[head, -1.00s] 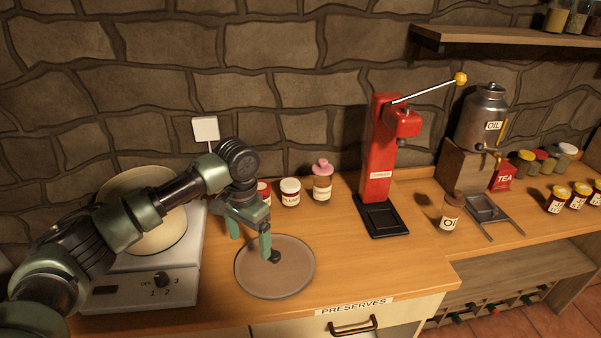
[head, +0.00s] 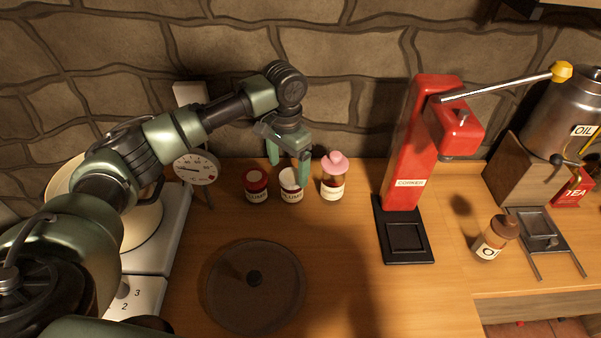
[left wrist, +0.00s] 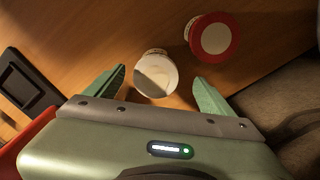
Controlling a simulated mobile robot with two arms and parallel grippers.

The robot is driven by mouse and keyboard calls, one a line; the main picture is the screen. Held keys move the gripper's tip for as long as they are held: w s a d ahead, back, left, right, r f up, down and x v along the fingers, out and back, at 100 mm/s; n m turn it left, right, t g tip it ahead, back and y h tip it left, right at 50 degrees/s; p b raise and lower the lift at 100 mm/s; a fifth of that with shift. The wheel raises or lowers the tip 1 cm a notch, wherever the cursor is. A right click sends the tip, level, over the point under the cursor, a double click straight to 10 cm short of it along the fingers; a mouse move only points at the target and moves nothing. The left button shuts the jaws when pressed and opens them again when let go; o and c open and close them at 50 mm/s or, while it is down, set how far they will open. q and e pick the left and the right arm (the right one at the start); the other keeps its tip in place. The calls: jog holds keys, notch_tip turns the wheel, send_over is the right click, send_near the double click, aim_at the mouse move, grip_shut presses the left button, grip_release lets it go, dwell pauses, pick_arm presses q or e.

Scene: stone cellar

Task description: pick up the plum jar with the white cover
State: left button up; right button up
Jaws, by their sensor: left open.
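The plum jar with the white cover (head: 290,192) stands upright on the wooden counter, in the middle of a row of three jars. My left gripper (head: 288,171) is open just above it, pointing down, and one finger partly covers the jar's right side. In the left wrist view the white cover (left wrist: 157,76) shows between the two spread fingertips, half in shadow. The jar with the red cover (head: 256,188) stands close on its left and shows in the left wrist view (left wrist: 212,38) beyond the right finger. My right gripper is out of view.
A jar with a pink top (head: 333,180) stands close on the right. A dial gauge (head: 196,169) is left by the stove. A red corker (head: 408,150) stands further right. A round lid with a dark knob (head: 254,300) lies in front. The stone wall (head: 330,100) is close behind.

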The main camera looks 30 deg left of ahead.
aim_at(290, 177)
pick_arm(q)
jog(key=shift+w+f, duration=0.15)
jog(key=shift+w, duration=0.05)
jog(key=shift+f, duration=0.3)
jog(key=shift+s+f+p, duration=0.2)
jog(key=shift+f+p, duration=0.15)
jog(key=shift+f, duration=0.4)
jog(key=shift+d+f, duration=0.15)
jog(key=shift+f, duration=0.25)
jog(key=f, duration=0.2)
jog(key=f+p, duration=0.1)
jog(key=shift+w+d+f, duration=0.2)
jog(key=shift+f, duration=0.55)
jog(key=c, duration=1.7)
